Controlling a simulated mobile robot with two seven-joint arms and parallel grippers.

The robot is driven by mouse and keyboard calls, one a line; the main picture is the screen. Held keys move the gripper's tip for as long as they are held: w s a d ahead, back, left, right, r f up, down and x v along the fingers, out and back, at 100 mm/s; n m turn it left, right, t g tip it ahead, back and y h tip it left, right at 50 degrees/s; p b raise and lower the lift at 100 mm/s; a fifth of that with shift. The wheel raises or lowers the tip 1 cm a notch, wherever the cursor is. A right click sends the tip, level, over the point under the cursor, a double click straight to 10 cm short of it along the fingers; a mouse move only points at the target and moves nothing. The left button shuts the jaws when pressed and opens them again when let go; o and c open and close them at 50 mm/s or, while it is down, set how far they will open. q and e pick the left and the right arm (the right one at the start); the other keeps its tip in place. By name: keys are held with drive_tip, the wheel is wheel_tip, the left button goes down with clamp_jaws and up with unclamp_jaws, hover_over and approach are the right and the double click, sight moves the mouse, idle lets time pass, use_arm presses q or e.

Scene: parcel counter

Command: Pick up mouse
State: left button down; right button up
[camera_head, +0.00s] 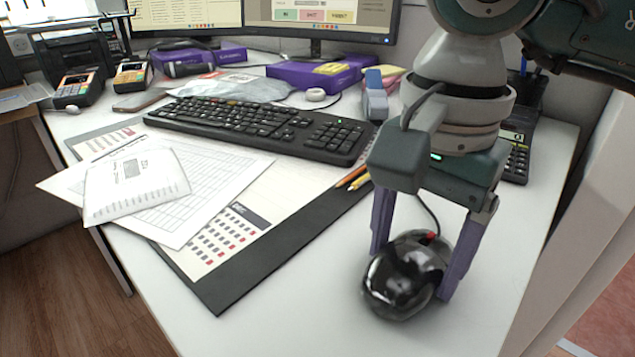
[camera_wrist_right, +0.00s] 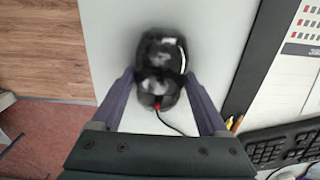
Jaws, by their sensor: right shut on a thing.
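A glossy black mouse (camera_head: 405,275) with a red scroll wheel is near the front right of the white desk. My right gripper (camera_head: 413,268) comes down from above with its two purple fingers on either side of the mouse, shut on it. In the right wrist view the mouse (camera_wrist_right: 160,72) sits between the fingertips (camera_wrist_right: 159,82), its cable running back towards the gripper. I cannot tell whether the mouse touches the desk or is slightly above it. My left gripper is not in view.
A black keyboard (camera_head: 262,128) lies behind a dark desk mat (camera_head: 225,290) bearing papers and an envelope (camera_head: 133,185). Pencils (camera_head: 352,177) lie left of my right gripper. Card terminals (camera_head: 78,88), purple boxes (camera_head: 318,72) and monitors stand at the back.

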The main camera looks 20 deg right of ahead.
sight(415, 250)
drive_tip(key=c, duration=0.7)
drive_tip(key=shift+c, duration=0.2)
wheel_tip(415, 250, up, 19)
drive_tip(key=p, duration=0.5)
wheel_tip(415, 250, down, 16)
drive_tip(key=shift+b, duration=1.2)
drive_tip(key=shift+f+b, duration=0.95)
drive_tip(key=shift+f, duration=0.4)
